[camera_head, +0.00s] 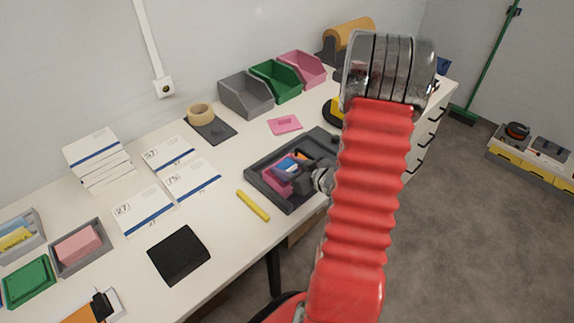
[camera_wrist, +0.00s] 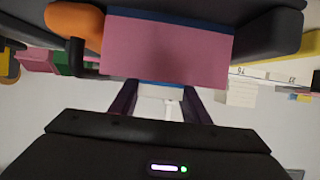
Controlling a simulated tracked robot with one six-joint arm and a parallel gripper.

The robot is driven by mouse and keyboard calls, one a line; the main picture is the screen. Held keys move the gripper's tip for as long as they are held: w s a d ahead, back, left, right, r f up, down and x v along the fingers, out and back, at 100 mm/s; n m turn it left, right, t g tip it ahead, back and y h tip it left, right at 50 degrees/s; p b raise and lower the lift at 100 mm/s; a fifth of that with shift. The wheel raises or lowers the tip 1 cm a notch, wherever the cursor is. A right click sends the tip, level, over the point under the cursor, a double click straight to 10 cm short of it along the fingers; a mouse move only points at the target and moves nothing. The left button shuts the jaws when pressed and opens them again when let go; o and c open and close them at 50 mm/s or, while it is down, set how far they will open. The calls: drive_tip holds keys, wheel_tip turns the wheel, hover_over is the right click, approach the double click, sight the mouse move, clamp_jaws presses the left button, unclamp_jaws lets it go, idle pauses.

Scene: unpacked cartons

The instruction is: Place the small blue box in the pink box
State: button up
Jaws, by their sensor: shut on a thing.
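The pink box (camera_head: 270,182) stands in a dark grey tray (camera_head: 255,187) on the white table. Its pink face fills the upper middle of the wrist view (camera_wrist: 165,52). My gripper (camera_head: 308,180) is at the tray, close beside the pink box. In the wrist view its two fingers (camera_wrist: 161,100) close around a small thing with a blue edge, which looks like the small blue box (camera_wrist: 160,83). Most of it is hidden by the pink face. A blue patch (camera_head: 287,163) shows at the pink box in the head view; I cannot tell whether it is the same box.
An orange thing (camera_wrist: 75,25) lies by the pink box. A yellow marker (camera_head: 253,205) and a flat pink piece (camera_head: 285,124) lie near the tray. Grey (camera_head: 246,95), green (camera_head: 275,80) and pink (camera_head: 303,68) open bins stand by the wall. White cartons (camera_head: 143,210) lie left.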

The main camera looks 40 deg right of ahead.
drive_tip(key=shift+f, duration=0.5)
drive_tip(key=o, duration=1)
drive_tip(key=shift+r, duration=0.15)
drive_tip(key=shift+r, duration=0.5)
drive_tip(key=v, duration=1.2)
drive_tip(key=shift+f, duration=0.1)
